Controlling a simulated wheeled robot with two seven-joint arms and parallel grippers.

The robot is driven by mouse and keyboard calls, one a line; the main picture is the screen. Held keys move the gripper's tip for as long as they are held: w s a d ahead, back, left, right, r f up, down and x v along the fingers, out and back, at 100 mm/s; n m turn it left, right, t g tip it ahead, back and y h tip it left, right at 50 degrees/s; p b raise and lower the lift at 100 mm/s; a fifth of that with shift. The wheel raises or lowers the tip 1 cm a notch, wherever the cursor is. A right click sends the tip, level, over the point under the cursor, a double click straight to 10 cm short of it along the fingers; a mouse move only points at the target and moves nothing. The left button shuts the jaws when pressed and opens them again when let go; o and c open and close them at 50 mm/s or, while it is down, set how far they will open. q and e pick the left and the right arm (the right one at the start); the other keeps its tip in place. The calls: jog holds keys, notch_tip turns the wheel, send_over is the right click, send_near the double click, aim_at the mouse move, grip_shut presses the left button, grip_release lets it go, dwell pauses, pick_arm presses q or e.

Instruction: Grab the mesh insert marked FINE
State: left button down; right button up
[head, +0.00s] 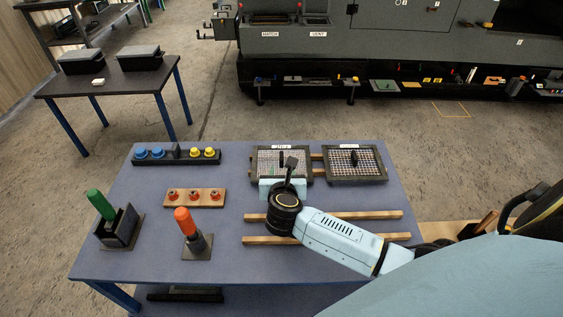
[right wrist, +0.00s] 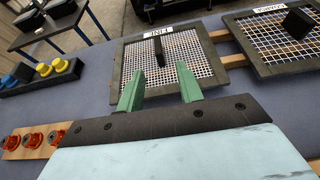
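The mesh insert marked FINE (head: 268,162) is a dark-framed grid with a black upright handle, lying at the back of the blue table. In the right wrist view it (right wrist: 200,50) is straight ahead; its white label (right wrist: 160,31) appears upside down. My right gripper (right wrist: 159,72) has two green fingers spread apart, with nothing between them. They point at the handle (right wrist: 159,54), which stands just beyond the fingertips, roughly centred. In the head view the right hand (head: 283,184) covers the insert's near edge. My left gripper is out of view.
A second, coarser-looking mesh insert (head: 340,167) lies to the right. Wooden rails (head: 380,214) run below. Blue and yellow knobs (head: 209,152), red knobs on a wooden strip (head: 196,195), and green (head: 101,204) and orange (head: 185,220) handled tools stand at left.

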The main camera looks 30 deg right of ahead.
aim_at(282, 157)
jog(key=w+d, duration=0.1)
jog(key=w, duration=0.2)
jog(key=w+d, duration=0.1)
jog(key=shift+w+d+f, duration=0.2)
jog(key=shift+d+f, duration=0.15)
jog(key=shift+w+d+f, duration=0.2)
jog(key=shift+w+d, duration=0.05)
jog(key=shift+w, duration=0.2)
jog(key=shift+c, duration=0.3)
grip_shut()
